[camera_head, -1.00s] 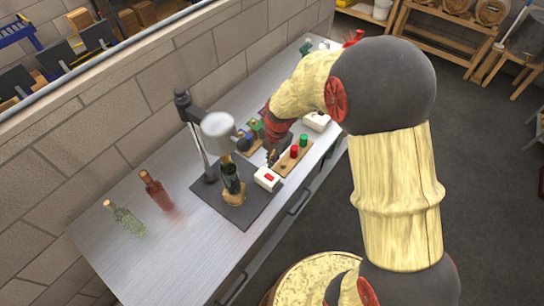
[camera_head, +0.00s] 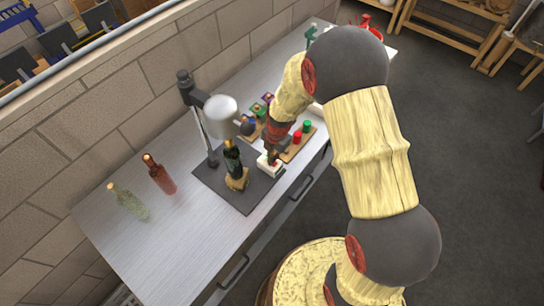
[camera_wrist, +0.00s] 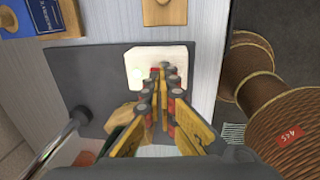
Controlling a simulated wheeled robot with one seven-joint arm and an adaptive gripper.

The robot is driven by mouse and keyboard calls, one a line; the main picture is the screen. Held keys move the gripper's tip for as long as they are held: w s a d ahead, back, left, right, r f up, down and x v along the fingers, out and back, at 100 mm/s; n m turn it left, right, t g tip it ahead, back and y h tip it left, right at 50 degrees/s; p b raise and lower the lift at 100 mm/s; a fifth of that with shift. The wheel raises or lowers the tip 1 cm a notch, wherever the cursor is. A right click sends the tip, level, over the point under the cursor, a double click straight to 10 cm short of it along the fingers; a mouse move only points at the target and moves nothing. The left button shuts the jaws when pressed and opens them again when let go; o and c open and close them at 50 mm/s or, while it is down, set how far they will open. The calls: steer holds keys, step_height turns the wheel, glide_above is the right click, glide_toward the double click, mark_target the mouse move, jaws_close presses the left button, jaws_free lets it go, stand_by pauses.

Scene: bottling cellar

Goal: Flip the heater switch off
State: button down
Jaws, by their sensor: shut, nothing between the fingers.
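The heater switch is a white box (camera_head: 269,168) with a red rocker, at the right front of the dark mat (camera_head: 247,194). In the wrist view the white box (camera_wrist: 143,66) is bright, and a bit of red (camera_wrist: 155,71) shows beside the fingertips. My gripper (camera_head: 273,158) is shut and empty, its tips right at the box's top. In the wrist view the gripper (camera_wrist: 165,70) hides most of the rocker; I cannot tell its position or whether the tips touch it. The heater's pale head (camera_head: 221,114) hangs on a stand above a dark bottle (camera_head: 233,163).
A wooden board (camera_head: 296,146) with red and green caps lies just behind the switch. A red-brown bottle (camera_head: 160,176) and a clear green bottle (camera_head: 130,202) stand at the left. The bench's front left is clear. A large spool (camera_wrist: 288,115) shows in the wrist view.

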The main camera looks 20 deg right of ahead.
steer(key=shift+w+a+f+b, duration=0.15)
steer(key=shift+f+b, duration=0.45)
steer(key=shift+b, duration=0.6)
steer(key=shift+s+r+p, duration=0.2)
steer(key=shift+r+p, duration=0.1)
steer(key=shift+f, duration=0.1)
steer(key=shift+s, duration=0.1)
steer(key=shift+s+d+b, duration=0.35)
steer(key=shift+s+d, duration=0.2)
